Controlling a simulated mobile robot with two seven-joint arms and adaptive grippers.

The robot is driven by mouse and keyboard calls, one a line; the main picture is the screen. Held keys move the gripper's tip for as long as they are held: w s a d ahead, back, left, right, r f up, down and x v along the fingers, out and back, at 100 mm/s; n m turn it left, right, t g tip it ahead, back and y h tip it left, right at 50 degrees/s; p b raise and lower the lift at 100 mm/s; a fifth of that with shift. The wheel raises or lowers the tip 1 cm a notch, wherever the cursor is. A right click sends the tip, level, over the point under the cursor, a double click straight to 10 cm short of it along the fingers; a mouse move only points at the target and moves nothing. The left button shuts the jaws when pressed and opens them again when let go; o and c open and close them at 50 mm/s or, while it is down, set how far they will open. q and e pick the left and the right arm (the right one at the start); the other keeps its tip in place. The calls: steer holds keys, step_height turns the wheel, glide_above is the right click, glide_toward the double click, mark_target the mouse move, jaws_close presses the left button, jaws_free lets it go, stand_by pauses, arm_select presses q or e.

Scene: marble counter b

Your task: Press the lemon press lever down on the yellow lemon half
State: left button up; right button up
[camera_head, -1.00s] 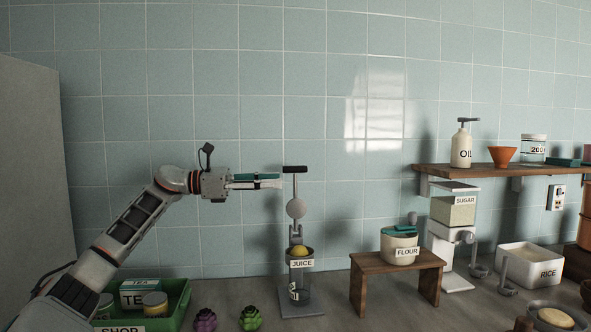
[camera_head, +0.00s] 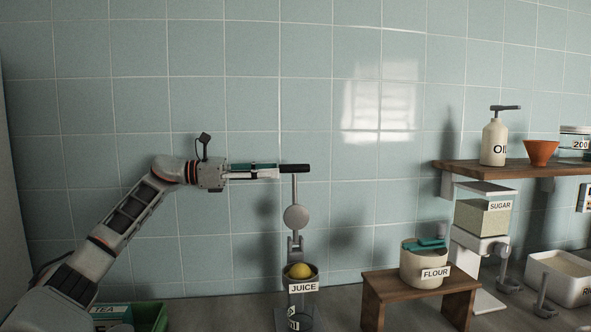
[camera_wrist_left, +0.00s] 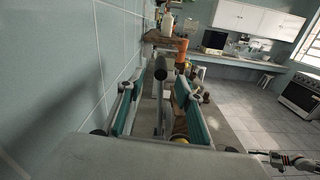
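The lemon press (camera_head: 296,217) stands on the counter with its lever upright and a black handle (camera_head: 297,168) at the top. The yellow lemon half (camera_head: 299,271) sits in the cup under the raised lever, above the JUICE label. My left gripper (camera_head: 277,171) is level with the handle, its fingertips at the handle's left end. In the left wrist view the teal-padded fingers (camera_wrist_left: 158,105) are apart, with the handle (camera_wrist_left: 160,68) between them near the tips; I see no grip on it. An arm at the lower right there (camera_wrist_left: 285,158) looks like my right one; its fingers are too small to read.
A wooden stand (camera_head: 418,292) with a flour pot (camera_head: 424,266) is right of the press. A shelf (camera_head: 500,171) holds an oil bottle (camera_head: 494,141) and an orange bowl (camera_head: 541,152). A green crate (camera_head: 150,316) is at lower left. The tiled wall is close behind.

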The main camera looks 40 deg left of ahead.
mark_target(296, 172)
arm_select(q)
steer(key=p+x, duration=0.2)
steer(key=x, duration=0.4)
steer(key=shift+w+d+r, duration=0.1)
steer(key=shift+d+r, duration=0.1)
steer(key=shift+w+d+f+p, duration=0.15)
steer(key=shift+w+d+p, duration=0.2)
steer(key=shift+w, duration=0.2)
jaws_close()
